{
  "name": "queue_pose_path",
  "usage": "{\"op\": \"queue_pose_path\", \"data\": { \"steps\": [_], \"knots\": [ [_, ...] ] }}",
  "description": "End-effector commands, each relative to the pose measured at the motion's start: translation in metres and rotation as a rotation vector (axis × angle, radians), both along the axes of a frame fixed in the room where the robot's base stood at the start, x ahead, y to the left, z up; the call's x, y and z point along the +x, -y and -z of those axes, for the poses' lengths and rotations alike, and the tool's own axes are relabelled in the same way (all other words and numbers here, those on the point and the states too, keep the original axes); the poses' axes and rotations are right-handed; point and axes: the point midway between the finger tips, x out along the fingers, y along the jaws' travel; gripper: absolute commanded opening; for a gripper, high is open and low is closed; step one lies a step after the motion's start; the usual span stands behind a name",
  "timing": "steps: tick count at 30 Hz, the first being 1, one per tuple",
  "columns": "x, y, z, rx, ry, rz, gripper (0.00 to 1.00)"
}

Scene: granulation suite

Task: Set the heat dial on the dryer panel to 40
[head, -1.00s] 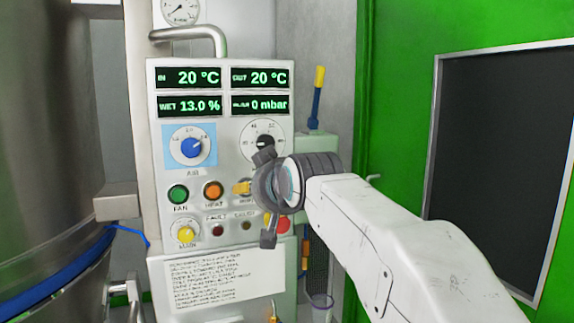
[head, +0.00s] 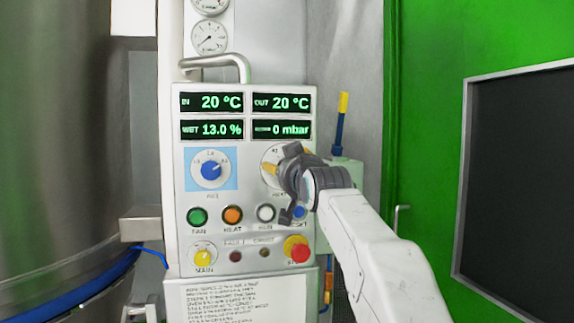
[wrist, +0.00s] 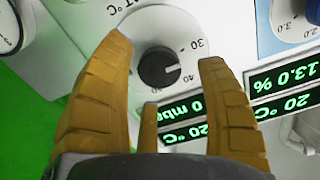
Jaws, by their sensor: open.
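The dryer panel (head: 247,255) stands upright ahead of me. Its heat dial (head: 268,152) is a white plate at the upper right, mostly hidden behind my gripper (head: 290,168) in the head view. In the wrist view the dial plate (wrist: 140,35) and its black knob (wrist: 160,67) show between the fingers of my gripper (wrist: 165,60). Its marks 30 and 40 can be read there, turned sideways. A white line on the knob seems to point between them, but its exact reading is unclear. The gripper is open, with fingers on either side of the knob, apparently not touching it.
A blue air dial (head: 210,170) sits left of the heat dial. Below are several buttons, a yellow main knob (head: 202,257) and a red stop button (head: 297,250). Displays (head: 212,102) are above. A steel vessel (head: 60,150) stands left, a green door (head: 430,100) right.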

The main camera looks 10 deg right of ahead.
Motion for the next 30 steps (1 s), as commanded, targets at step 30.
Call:
{"op": "queue_pose_path", "data": {
  "steps": [30],
  "knots": [
    [0.020, 0.000, 0.000, 0.000, 0.000, 0.000, 0.38]
  ]
}}
